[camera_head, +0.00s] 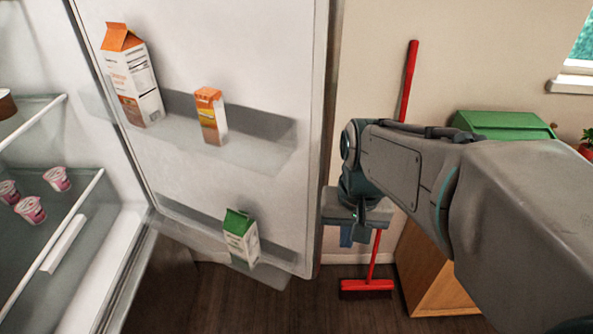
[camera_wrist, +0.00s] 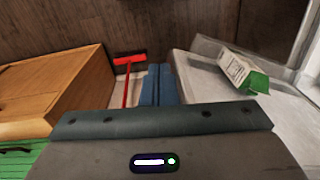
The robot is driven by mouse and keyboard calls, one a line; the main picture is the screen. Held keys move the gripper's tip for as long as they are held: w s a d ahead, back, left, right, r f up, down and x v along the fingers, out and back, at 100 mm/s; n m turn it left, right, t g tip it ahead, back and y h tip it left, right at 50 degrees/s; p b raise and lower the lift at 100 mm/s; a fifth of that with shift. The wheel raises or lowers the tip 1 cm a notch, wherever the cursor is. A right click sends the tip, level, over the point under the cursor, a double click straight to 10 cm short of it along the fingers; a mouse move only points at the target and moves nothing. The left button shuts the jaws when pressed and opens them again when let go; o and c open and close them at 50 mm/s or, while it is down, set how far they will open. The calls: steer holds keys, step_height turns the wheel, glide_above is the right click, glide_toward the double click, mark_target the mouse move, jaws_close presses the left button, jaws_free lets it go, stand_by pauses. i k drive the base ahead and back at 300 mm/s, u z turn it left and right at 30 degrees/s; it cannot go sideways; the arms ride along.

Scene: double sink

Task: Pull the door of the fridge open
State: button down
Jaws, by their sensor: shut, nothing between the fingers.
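The fridge door (camera_head: 255,60) stands wide open, its white inner face with two clear shelves showing in the head view. The fridge body (camera_head: 105,235) is at the left, its inside exposed. My gripper (camera_head: 347,238) is just to the right of the door's free edge, low down, its blue fingers pointing downward. In the wrist view my gripper (camera_wrist: 158,84) has its two fingers together with nothing between them. The door's inner side (camera_wrist: 200,92) lies close to the right of the fingers there. I cannot tell whether they touch it. No handle shows.
Door shelves hold a large orange-topped carton (camera_head: 132,75), a small orange one (camera_head: 211,115) and a green-topped one (camera_head: 241,238). Yogurt cups (camera_head: 31,209) sit inside the fridge. A red broom (camera_head: 409,80) leans on the wall near a wooden cabinet (camera_head: 437,270) with a green box (camera_head: 505,126).

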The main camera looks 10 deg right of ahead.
mark_target(275, 64)
steer(key=z, duration=0.75)
steer(key=k, duration=0.95)
steer(key=u, duration=1)
steer(key=i, duration=0.5)
